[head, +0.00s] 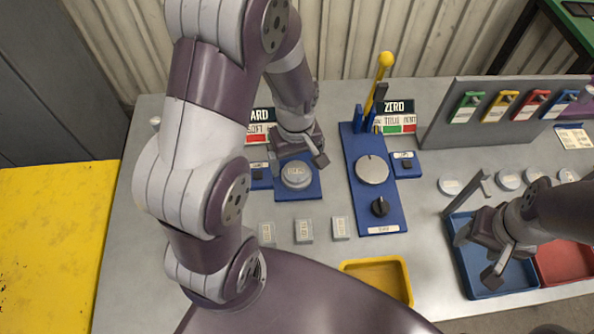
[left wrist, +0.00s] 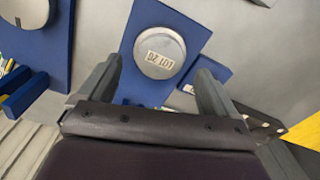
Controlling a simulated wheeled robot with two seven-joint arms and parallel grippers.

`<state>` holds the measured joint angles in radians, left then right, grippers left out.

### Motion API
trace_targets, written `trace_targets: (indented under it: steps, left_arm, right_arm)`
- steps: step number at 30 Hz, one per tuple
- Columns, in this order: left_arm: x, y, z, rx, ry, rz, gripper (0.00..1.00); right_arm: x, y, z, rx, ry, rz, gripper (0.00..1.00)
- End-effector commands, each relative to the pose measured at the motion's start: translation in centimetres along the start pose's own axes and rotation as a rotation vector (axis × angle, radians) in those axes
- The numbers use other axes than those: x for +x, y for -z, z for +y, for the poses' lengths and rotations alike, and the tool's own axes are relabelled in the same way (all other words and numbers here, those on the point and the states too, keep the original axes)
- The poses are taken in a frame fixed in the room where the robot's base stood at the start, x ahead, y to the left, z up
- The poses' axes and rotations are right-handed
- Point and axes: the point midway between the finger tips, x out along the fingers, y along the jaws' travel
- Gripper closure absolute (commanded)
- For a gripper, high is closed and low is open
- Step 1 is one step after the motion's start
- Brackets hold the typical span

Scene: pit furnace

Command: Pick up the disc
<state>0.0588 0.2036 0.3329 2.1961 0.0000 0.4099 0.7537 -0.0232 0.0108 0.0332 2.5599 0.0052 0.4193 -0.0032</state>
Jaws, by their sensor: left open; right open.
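A round silver disc (head: 297,174) lies on a blue base plate (head: 309,192) on the grey bench. In the left wrist view the disc (left wrist: 160,52) carries a pale label that seems to read "DZ 101". My left gripper (head: 298,162) is open and points down just above the disc. In the left wrist view its two fingers (left wrist: 160,75) stand apart, either side of the disc's near edge, with nothing between them. My right gripper (head: 476,258) is open and empty over the blue tray (head: 462,261) at the right. Several other discs (head: 450,185) lie on the bench to the right.
A blue fixture (head: 386,206) with a silver dial, black knob and upright yellow-topped lever (head: 384,62) stands right of the disc. Three small grey blocks (head: 304,231) lie in front. A yellow tray (head: 404,283) and red tray (head: 563,262) sit near the front edge.

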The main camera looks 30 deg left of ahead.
Motion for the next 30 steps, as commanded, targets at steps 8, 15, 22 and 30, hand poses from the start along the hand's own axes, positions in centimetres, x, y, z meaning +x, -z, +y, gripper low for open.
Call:
trace_targets:
  steps: [8, 15, 22, 30]
  left_arm:
    - [2.9, -0.2, 0.0, 0.0, -0.001, 0.001, 0.08]
    - [2.8, -0.2, 0.0, 0.001, -0.001, 0.001, 0.44]
    - [2.8, -0.2, 0.1, 0.001, -0.002, 0.002, 0.91]
    - [1.8, -0.1, 0.1, 0.001, -0.003, 0.003, 0.91]
  right_arm:
    - [0.1, 0.0, 0.0, 0.0, 0.0, 0.0, 0.42]
    - [0.1, 0.0, 0.0, 0.0, 0.0, 0.0, 0.42]
    - [0.1, 0.0, 0.0, 0.0, 0.0, 0.0, 0.42]
    - [0.0, 0.0, 0.0, 0.0, 0.0, 0.0, 0.42]
